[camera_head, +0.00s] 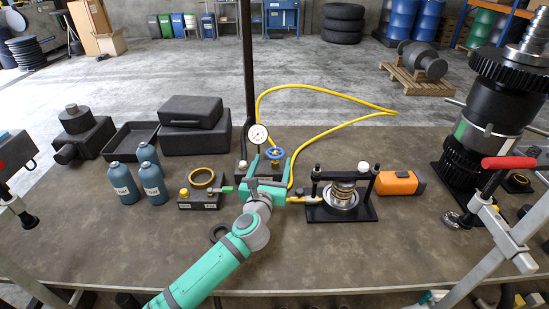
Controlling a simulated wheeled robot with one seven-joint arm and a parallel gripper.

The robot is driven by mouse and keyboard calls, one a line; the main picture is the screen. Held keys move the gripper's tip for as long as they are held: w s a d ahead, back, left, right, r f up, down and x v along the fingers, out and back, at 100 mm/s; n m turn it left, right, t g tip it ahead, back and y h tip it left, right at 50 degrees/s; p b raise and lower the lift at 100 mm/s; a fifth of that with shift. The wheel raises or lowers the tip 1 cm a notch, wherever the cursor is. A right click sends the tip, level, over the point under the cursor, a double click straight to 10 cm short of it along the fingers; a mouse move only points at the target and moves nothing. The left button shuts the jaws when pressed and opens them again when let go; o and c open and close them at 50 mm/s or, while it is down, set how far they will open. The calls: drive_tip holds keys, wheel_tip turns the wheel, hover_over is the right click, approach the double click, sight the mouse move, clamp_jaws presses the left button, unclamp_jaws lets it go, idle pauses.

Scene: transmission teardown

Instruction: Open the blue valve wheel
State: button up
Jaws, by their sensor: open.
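The blue valve wheel (275,153) sits on a small dark valve block on the workbench, right of a round white pressure gauge (258,134). A yellow hose (300,87) loops out behind it. My gripper (267,165) reaches up from the front on my teal and grey arm. Its jaws are open, with the fingertips close to the front of the wheel. I cannot tell whether they touch it. The gripper hides part of the valve block.
A black press frame (340,211) with a spring stands right of my gripper, beside an orange box (399,183). A gauge block with a brass ring (201,179) and blue-grey bottles (153,183) are left. A tall dark post (247,60) rises behind the gauge. The front bench is mostly bare.

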sight(274, 155)
drive_tip(key=shift+w+d, duration=0.2)
drive_tip(key=shift+w, duration=0.7)
drive_tip(key=shift+w+d, duration=0.15)
drive_tip(key=shift+w, duration=0.7)
drive_tip(key=shift+c, duration=0.4)
drive_tip(key=c, duration=1)
